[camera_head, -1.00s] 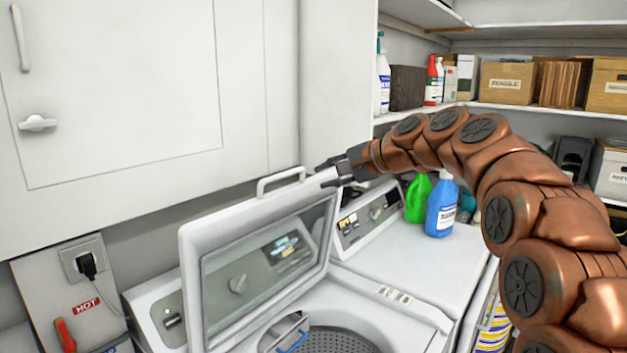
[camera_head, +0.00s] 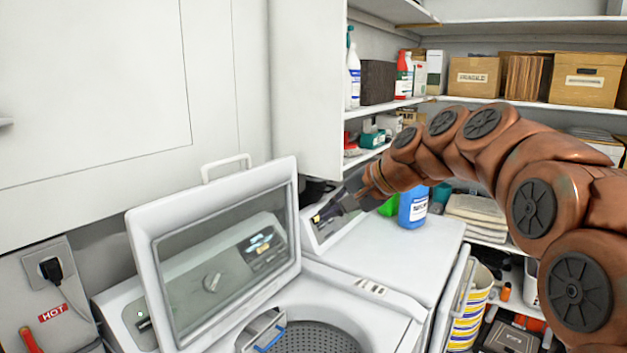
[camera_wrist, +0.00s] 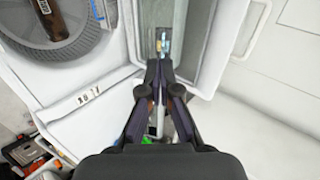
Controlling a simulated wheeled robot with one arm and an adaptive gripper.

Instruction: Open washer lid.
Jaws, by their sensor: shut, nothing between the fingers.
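The washer lid (camera_head: 146,240) stands raised at a steep angle, its framed glass window facing me and its white handle (camera_head: 227,163) on the top edge. The washer's open drum (camera_head: 318,338) shows below it, with a small metal and blue part at its left side. My gripper (camera_head: 318,217) is right of the lid, apart from it in the head view, over the back of the neighbouring machine. Its fingers are shut and empty. In the wrist view the gripper (camera_wrist: 159,68) points towards the lid's window, and the lid handle (camera_wrist: 252,28) shows at upper right.
A white machine (camera_head: 400,262) stands right of the washer, with a blue bottle (camera_head: 413,207) and a green bottle on top. White cabinets (camera_head: 90,90) hang above the lid. Shelves with boxes (camera_head: 474,76) line the right. A plug (camera_head: 49,268) sits in the left wall socket.

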